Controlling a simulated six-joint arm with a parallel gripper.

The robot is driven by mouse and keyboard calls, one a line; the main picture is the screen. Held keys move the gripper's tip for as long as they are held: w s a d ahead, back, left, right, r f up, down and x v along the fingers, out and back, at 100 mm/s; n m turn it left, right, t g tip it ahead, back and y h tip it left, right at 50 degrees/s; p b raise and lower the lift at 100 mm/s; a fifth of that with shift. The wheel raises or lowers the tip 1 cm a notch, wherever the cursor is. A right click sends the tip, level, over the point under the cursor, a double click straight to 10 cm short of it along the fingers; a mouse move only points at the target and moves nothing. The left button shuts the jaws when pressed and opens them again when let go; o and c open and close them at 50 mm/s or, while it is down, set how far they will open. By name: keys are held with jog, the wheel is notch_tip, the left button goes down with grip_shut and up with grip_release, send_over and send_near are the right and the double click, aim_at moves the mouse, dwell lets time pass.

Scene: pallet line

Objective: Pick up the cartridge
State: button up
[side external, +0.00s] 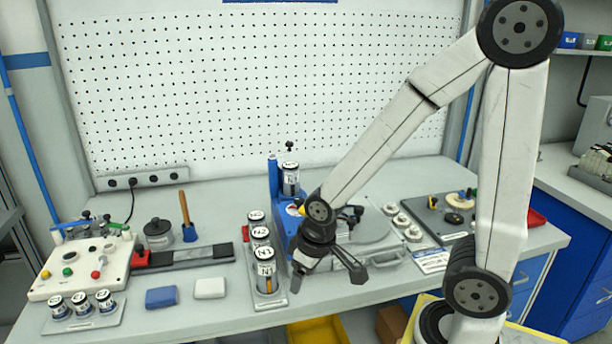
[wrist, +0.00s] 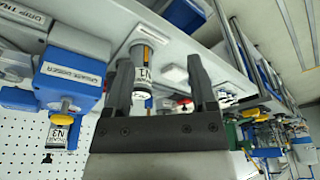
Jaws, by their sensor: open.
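Several white-capped cartridges are in view. A row of them stands upright in a narrow tray (side external: 270,302) at mid-bench, the front one (side external: 265,277) marked N1. Another cartridge (side external: 291,180) sits upright in the blue device behind. Three more, including one short cartridge (side external: 82,305), stand at the front left. My gripper (side external: 322,268) is open and empty, just right of the mid-bench row and above the bench. In the wrist view, a cartridge (wrist: 143,72) with a yellow part shows between the open fingers of my gripper (wrist: 160,75), apart from both. I cannot tell its distance from the fingers.
The blue device (side external: 280,220) stands close behind my gripper. A blue block (side external: 161,297) and a white block (side external: 209,288) lie left of the row. A white control box (side external: 80,268) stands at the far left. White rings (side external: 402,220) and a dark board (side external: 445,215) lie right.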

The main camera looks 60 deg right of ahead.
jog(key=o, duration=0.4)
jog(key=shift+c, duration=0.2)
jog(key=shift+w, duration=0.1)
jog(key=w+d+r+t+h, duration=0.1)
jog(key=w+d+t, duration=0.1)
jog(key=w+d, duration=0.2)
jog(key=w+d+r+m+t, duration=0.1)
jog(key=w+d+r, duration=0.1)
jog(key=w+d, duration=0.2)
jog(key=w+d+r+m+t+h, duration=0.1)
jog(key=w+d+t, duration=0.1)
jog(key=w+d, duration=0.3)
jog(key=shift+d+r+t+h, duration=0.15)
jog(key=shift+d, duration=0.6)
jog(key=shift+d+r+t+h, duration=0.15)
jog(key=shift+d, duration=0.55)
jog(key=w+d+r+t, duration=0.1)
jog(key=d+r+t, duration=0.1)
jog(key=d, duration=0.5)
jog(key=w+d+r+t, duration=0.1)
jog(key=w+d, duration=0.1)
jog(key=d, duration=0.5)
jog(key=shift+r+t, duration=0.4)
jog(key=shift+w+d, duration=0.1)
